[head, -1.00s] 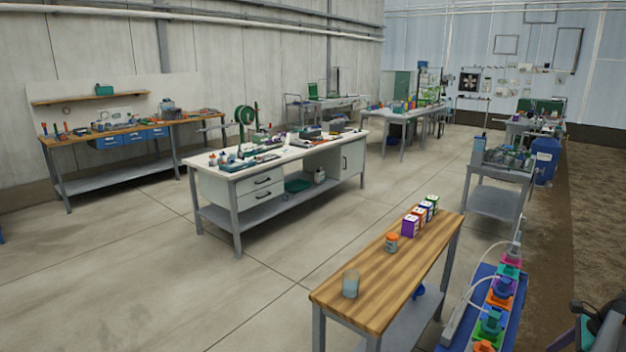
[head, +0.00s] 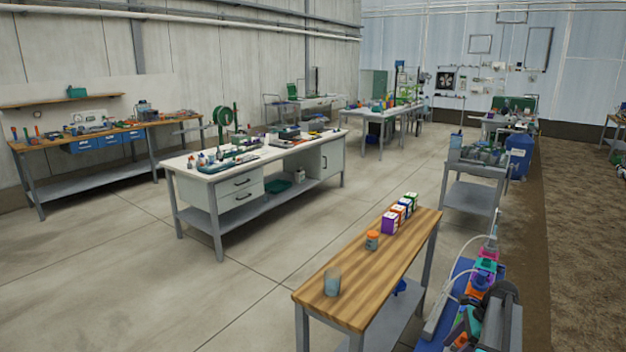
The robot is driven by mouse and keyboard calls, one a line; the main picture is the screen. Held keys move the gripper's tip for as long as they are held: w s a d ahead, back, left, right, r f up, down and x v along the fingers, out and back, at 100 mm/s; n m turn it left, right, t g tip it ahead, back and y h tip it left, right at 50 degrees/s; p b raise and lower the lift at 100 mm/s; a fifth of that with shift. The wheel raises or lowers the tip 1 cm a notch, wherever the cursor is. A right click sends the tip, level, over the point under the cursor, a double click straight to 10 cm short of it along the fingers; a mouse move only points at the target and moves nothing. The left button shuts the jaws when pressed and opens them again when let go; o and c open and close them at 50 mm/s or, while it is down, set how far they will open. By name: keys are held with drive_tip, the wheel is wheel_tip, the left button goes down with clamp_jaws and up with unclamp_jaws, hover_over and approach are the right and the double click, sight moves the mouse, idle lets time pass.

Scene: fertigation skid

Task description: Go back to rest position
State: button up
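Dark grey and teal links of my arm (head: 498,318) show at the lower right of the head view, in front of the blue skid. I cannot make out my gripper or its fingertips there. The skid (head: 437,318) carries a row of coloured blocks (head: 485,268) and a pale tube. My arm hides its near part.
A wooden-topped bench (head: 350,290) stands beside the skid on its left. It carries a clear beaker (head: 332,282), an orange-lidded jar (head: 372,240) and several coloured boxes (head: 390,222). A white workbench (head: 210,178) stands further back. The floor between (head: 260,270) is clear.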

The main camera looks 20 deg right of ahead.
drive_tip(key=a+f+n+g, duration=0.2)
drive_tip(key=a+f, duration=0.4)
drive_tip(key=a, duration=0.5)
drive_tip(key=a+f+n+g, duration=0.25)
drive_tip(key=a+f, duration=0.35)
drive_tip(key=a, duration=0.6)
drive_tip(key=a+f+n+g, duration=0.1)
drive_tip(key=a+f+n, duration=0.2)
drive_tip(key=a+f, duration=0.6)
drive_tip(key=s+a+f+n+g+h, duration=0.1)
drive_tip(key=s+a+f+n+h, duration=0.1)
drive_tip(key=s+a+f+n, duration=0.2)
drive_tip(key=s+a+f+n+g+h, duration=0.1)
drive_tip(key=s+a+f+n, duration=0.3)
drive_tip(key=s+a+n, duration=0.6)
drive_tip(key=shift+s+a+n+h, duration=0.4)
drive_tip(key=shift+s+n+h, duration=0.4)
drive_tip(key=shift+s+n, duration=2.2)
drive_tip(key=shift+s+m, duration=0.75)
